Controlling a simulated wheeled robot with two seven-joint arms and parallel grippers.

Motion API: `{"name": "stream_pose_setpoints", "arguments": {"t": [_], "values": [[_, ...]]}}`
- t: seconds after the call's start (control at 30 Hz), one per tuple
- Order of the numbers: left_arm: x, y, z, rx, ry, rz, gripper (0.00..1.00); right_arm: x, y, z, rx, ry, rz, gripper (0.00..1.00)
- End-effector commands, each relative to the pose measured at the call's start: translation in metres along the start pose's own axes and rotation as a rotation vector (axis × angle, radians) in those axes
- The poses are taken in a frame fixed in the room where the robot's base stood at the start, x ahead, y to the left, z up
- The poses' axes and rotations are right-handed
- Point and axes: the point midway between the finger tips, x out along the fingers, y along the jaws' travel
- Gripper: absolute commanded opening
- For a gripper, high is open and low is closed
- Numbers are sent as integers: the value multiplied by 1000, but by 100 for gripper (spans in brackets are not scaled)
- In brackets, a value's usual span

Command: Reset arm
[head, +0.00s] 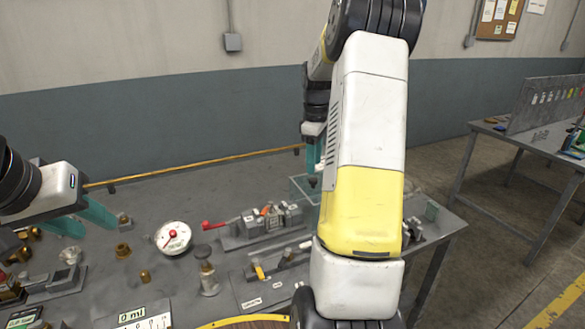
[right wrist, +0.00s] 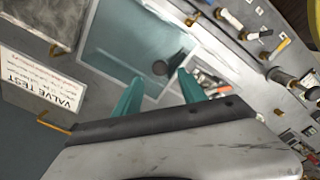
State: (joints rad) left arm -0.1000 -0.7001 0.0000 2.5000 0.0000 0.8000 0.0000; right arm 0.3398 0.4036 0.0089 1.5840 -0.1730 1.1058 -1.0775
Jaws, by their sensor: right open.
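My right arm rises through the middle of the head view, and its white and yellow links cover much of the table behind. My right gripper (head: 314,155) shows partly behind that arm, pointing down over a clear tray (head: 297,186). In the right wrist view its two teal fingers (right wrist: 160,92) stand apart with nothing between them.
The grey table (head: 150,205) holds a white gauge (head: 173,237), brass fittings (head: 122,251), a red-handled valve (head: 212,225) and several blocks (head: 270,217). A "VALVE TEST" sign (right wrist: 45,82) is near the tray. A second table (head: 490,128) stands right, across open floor.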

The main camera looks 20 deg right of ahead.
Motion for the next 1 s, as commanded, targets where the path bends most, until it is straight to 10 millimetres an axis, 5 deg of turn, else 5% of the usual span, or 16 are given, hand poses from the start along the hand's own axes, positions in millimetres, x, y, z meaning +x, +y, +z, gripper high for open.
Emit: {"name": "stream_pose_setpoints", "arguments": {"t": [0.2,0.77,0.87,1.0], "values": [[0,0,0,0,0,0,36,-24,0,0,0,1,2,48],[0,0,0,0,0,0,36,-29,-3,-1,6,4,5,48],[0,0,0,0,0,0,36,-45,-19,-7,39,25,27,48],[0,0,0,0,0,0,36,-81,-68,-18,141,95,78,48]]}}
